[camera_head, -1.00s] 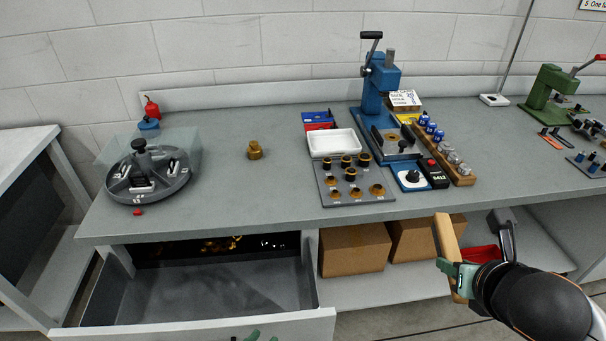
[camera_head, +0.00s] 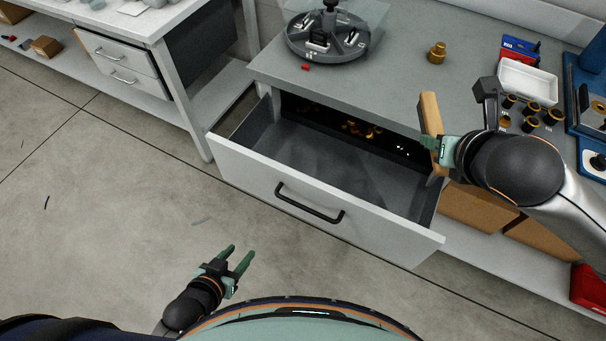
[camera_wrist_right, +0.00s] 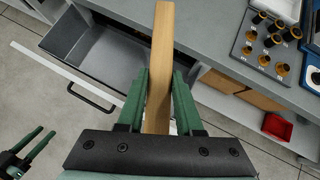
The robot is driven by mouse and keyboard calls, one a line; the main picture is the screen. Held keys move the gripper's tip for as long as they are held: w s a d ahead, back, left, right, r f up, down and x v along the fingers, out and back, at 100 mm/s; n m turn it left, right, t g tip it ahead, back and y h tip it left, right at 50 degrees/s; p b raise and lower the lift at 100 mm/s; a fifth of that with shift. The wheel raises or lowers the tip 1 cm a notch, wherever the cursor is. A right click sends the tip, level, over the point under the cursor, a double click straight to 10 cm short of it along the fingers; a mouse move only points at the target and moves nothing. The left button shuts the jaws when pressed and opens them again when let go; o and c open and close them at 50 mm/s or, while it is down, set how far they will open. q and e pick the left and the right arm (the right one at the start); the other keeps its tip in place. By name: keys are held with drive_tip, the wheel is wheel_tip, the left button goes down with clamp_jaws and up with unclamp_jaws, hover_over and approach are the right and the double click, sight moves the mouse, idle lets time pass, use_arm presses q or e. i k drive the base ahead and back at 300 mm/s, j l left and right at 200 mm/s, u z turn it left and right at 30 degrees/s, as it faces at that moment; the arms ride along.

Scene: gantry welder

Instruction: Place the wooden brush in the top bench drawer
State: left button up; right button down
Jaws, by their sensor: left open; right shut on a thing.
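The wooden brush (camera_head: 430,118) is held upright in my right gripper (camera_head: 436,148), near the right end of the open drawer. In the right wrist view the brush (camera_wrist_right: 160,70) stands between the green fingers, its wooden back showing; its bristles cannot be made out. The top bench drawer (camera_head: 270,180) is pulled far out, with a grey interior and a black handle on its front. Brass-coloured bits show at its dark back. The drawer (camera_wrist_right: 75,45) also shows in the right wrist view, left of the brush. My left gripper (camera_head: 240,262) is open and empty, low in front of the drawer.
The bench top (camera_head: 400,60) above carries a round grey tray (camera_head: 327,38), a brass fitting (camera_head: 437,52) and a white bin (camera_head: 527,82). Cardboard boxes (camera_head: 480,207) sit on the shelf right of the drawer. Another bench with shut drawers (camera_head: 120,62) stands left. The floor in front is clear.

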sight(350, 184)
drive_tip(key=u, duration=1.25)
drive_tip(key=k+l+u, duration=0.15)
drive_tip(key=l, duration=0.15)
drive_tip(key=k+l+u, duration=0.15)
drive_tip(key=l, duration=0.2)
drive_tip(key=k+l, duration=0.15)
drive_tip(key=l, duration=0.2)
drive_tip(key=k+l, duration=0.1)
drive_tip(key=l, duration=0.2)
drive_tip(key=k+l, duration=0.15)
drive_tip(key=l, duration=0.2)
